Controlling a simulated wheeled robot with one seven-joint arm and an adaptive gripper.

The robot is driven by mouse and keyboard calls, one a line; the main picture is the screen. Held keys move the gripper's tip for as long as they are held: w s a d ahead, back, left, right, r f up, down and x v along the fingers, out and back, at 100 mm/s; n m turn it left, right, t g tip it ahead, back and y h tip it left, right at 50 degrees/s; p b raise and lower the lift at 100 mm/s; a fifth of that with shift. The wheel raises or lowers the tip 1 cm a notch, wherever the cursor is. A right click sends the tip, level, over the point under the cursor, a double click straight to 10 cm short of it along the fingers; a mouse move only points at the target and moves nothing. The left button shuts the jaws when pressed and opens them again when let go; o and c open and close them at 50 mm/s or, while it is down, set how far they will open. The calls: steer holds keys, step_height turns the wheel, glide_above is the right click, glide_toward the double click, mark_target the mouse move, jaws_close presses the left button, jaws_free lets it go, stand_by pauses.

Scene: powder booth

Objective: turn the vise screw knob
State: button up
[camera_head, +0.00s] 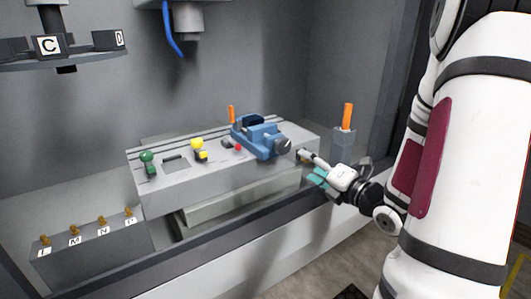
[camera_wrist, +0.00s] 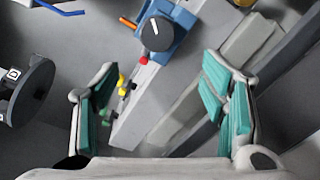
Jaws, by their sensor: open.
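The blue vise (camera_head: 257,138) sits on the right part of the grey slotted table. Its dark round screw knob (camera_head: 283,146) faces right, toward my gripper. In the wrist view the knob (camera_wrist: 157,33) shows from its front, with a white mark line, at the top centre on the blue vise body (camera_wrist: 183,18). My gripper (camera_head: 310,166) is to the right of the knob, apart from it and slightly lower in the picture. In the wrist view my gripper (camera_wrist: 163,92) has its teal-padded fingers wide apart, with nothing held. The knob lies beyond the fingertips.
The slotted table (camera_head: 165,195) carries a green knob (camera_head: 147,158), a yellow piece (camera_head: 198,146) and a red button (camera_head: 238,147). An orange handle (camera_head: 348,116) stands in a grey holder at right. A lettered box (camera_head: 90,254) stands front left. A tool carousel (camera_head: 90,44) hangs upper left.

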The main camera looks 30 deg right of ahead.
mark_target(285, 148)
steer(key=shift+t, duration=0.4)
steer(key=w, duration=1.3)
steer(key=shift+c, duration=0.2)
steer(key=c, duration=1.1)
